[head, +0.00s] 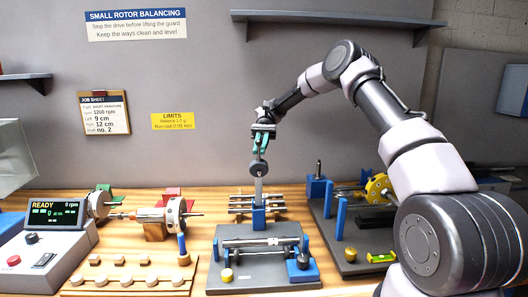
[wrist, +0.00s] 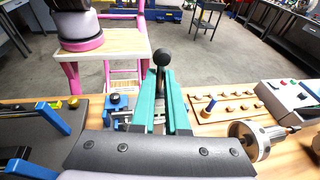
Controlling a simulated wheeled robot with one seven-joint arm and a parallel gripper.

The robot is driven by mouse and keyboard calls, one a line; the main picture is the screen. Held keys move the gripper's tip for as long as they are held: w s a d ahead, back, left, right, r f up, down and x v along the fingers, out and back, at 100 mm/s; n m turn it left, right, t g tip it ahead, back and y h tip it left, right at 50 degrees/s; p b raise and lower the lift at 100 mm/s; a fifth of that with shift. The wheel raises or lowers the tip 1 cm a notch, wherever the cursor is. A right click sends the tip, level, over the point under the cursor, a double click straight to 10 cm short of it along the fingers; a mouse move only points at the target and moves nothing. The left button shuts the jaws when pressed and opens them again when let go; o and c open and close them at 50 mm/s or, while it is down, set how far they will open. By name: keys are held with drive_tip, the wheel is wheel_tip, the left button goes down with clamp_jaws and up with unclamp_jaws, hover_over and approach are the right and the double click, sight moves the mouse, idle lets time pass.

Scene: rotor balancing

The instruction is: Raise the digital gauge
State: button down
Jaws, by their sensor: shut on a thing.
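The digital gauge (head: 259,168) is a dark round body in the middle of the head view. It sits in line with the top of an upright silver post (head: 259,190) with a blue block at its foot; I cannot tell if it touches the post. My gripper (head: 262,146) points down from above with green fingers, shut on the upper part of the gauge. In the wrist view the gauge's dark round end (wrist: 162,57) shows just beyond the fingertips (wrist: 160,80). The gauge's display face cannot be made out.
A dark plate (head: 230,281) with a rod rig stands at the front middle. A wooden peg board (head: 130,276), a control box reading READY (head: 57,213) and a rotor (head: 174,214) are at left. A dark base with blue posts (head: 341,216) is at right.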

drive_tip(key=shift+w, duration=0.35)
drive_tip(key=c, duration=0.9)
unclamp_jaws()
drive_tip(key=shift+r, duration=4.95)
